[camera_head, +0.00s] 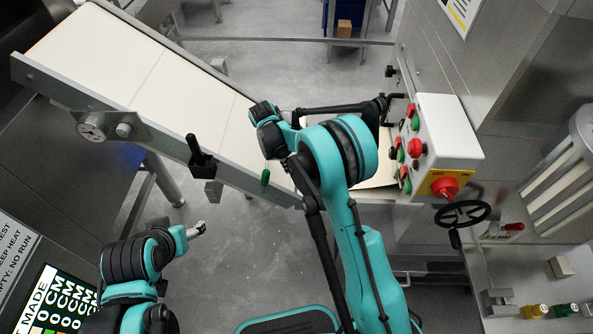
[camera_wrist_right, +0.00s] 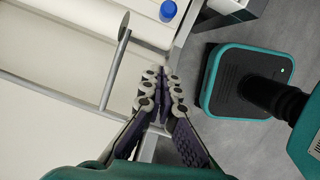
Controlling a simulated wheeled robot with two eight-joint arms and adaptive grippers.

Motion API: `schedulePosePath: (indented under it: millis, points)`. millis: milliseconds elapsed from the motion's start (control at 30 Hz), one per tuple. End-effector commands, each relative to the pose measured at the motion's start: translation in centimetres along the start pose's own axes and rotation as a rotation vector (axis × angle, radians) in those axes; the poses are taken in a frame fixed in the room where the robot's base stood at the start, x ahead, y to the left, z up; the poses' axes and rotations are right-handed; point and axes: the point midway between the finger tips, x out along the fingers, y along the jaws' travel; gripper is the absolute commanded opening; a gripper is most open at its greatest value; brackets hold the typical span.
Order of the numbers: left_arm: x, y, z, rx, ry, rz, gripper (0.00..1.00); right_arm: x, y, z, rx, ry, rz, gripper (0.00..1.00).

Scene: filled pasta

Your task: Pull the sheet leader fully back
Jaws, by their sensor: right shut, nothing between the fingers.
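In the right wrist view my right gripper (camera_wrist_right: 161,72) is shut and empty, with its fingertips over the metal side edge of the pale belt (camera_wrist_right: 45,35). A thin metal bar (camera_wrist_right: 60,98) with a grey rod (camera_wrist_right: 117,62) joined to it lies left of the fingertips, apart from them. I cannot tell whether this is the sheet leader. In the head view my right arm covers the lower end of the conveyor (camera_head: 185,75), and I cannot make out the right fingertips there. My left gripper (camera_head: 198,230) is below the conveyor, over the floor, clear of it.
A white control box (camera_head: 440,130) with red and green buttons stands right of my right arm. A black handwheel (camera_head: 462,213) is below it. A black holder (camera_head: 200,160) and a green knob (camera_head: 265,178) sit on the conveyor's near side. Floor (camera_head: 235,240) is open below the conveyor.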

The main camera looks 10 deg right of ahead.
Motion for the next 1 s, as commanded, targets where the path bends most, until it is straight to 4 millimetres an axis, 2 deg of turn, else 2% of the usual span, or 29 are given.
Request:
schedulePosePath:
  millis: [467, 700, 1000]
  points:
    - [3.2, 0.0, 2.3, 0.000, 0.000, 0.000, 0.66, 9.7, 0.1, 0.0, 0.004, 0.001, 0.002, 0.00]
    - [4.0, 0.0, 2.9, 0.000, 0.000, 0.000, 0.66, 10.2, 0.0, 3.2, 0.007, 0.001, 0.002, 0.00]
    - [4.2, 0.0, 3.0, 0.000, 0.000, 0.000, 0.66, 10.2, 0.0, 4.0, 0.004, 0.001, 0.002, 0.00]
